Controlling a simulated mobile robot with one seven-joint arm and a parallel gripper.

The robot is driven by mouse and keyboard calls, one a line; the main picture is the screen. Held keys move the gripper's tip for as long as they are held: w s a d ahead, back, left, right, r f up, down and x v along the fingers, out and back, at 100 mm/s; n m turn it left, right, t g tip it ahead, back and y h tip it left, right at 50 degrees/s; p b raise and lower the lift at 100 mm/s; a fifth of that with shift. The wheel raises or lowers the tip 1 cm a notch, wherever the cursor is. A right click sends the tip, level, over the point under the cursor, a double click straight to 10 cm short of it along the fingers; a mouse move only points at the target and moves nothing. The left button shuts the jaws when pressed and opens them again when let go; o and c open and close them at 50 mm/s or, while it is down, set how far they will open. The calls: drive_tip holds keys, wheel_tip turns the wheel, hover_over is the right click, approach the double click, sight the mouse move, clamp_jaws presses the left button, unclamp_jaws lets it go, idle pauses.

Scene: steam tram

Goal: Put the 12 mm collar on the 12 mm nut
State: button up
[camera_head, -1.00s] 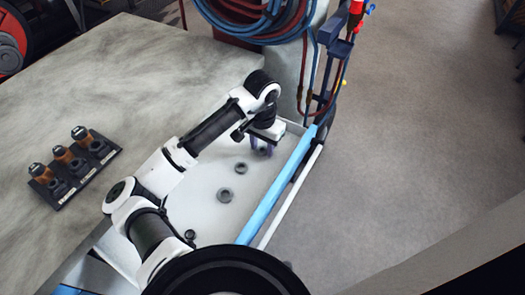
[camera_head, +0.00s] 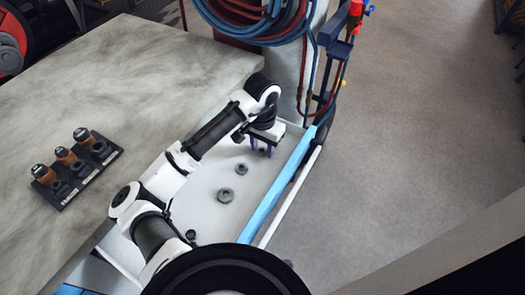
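My gripper (camera_head: 262,150) is low over the far end of a pale tray (camera_head: 205,215), pointing down. Other loose dark grey ring-like parts lie in the tray: a small one (camera_head: 241,169) close to the gripper, a larger one (camera_head: 225,195) and one near my arm (camera_head: 190,235). Sizes cannot be read, so I cannot tell which is the 12 mm collar. A black labelled rack (camera_head: 85,175) holds three orange-brown, black-topped pieces beside dark rings; its labels are illegible.
The rack stands on a large grey worktop (camera_head: 150,75) to the left of the tray. A blue rail (camera_head: 277,185) edges the tray's right side. Coiled hoses (camera_head: 245,25) and a post stand behind the gripper. The worktop beyond the rack is clear.

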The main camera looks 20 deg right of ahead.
drive_tip(key=c, duration=0.8)
drive_tip(key=shift+r, duration=0.25)
drive_tip(key=shift+r+p, duration=0.8)
drive_tip(key=shift+p, duration=0.2)
wheel_tip(320, 180, up, 5)
drive_tip(key=p, duration=0.4)
drive_tip(key=shift+p, duration=0.3)
